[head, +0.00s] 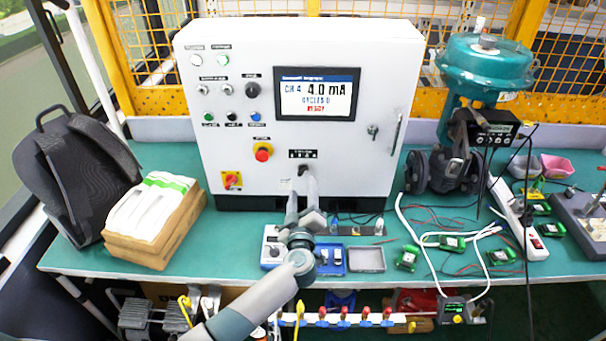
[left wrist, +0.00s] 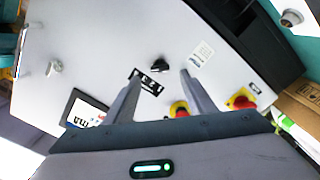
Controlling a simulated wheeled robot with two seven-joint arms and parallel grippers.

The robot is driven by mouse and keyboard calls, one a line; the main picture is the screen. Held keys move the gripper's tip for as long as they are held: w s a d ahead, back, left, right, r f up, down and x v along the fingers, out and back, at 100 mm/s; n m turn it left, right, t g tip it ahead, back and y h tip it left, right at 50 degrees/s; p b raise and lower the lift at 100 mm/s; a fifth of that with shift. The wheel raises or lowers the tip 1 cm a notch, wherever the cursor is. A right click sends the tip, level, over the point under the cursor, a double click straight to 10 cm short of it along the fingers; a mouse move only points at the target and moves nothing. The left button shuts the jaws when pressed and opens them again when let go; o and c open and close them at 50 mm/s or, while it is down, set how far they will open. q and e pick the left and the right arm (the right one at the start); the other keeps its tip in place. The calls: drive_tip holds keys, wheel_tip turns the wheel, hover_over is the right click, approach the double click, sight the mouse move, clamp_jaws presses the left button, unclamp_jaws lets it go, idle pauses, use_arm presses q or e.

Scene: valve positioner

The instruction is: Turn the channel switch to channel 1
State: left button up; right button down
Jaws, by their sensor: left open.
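The channel switch (head: 303,169) is a small black knob low on the front of the white control cabinet, below a black label strip (head: 302,154). In the left wrist view, the knob (left wrist: 159,65) shows beyond and between the two open, empty fingers (left wrist: 160,76). Contact is not visible. My right gripper is not in view.
A red-and-yellow emergency button (head: 263,152) and a red-yellow rotary switch (head: 231,180) sit left of the knob. Small trays and a grey box (head: 273,247) lie on the bench below my gripper. A teal valve actuator (head: 484,68) stands right of the cabinet.

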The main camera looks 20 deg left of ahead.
sight(303, 174)
use_arm(q)
drive_tip(key=x, duration=0.7)
drive_tip(key=shift+p, duration=0.35)
drive_tip(key=c, duration=1)
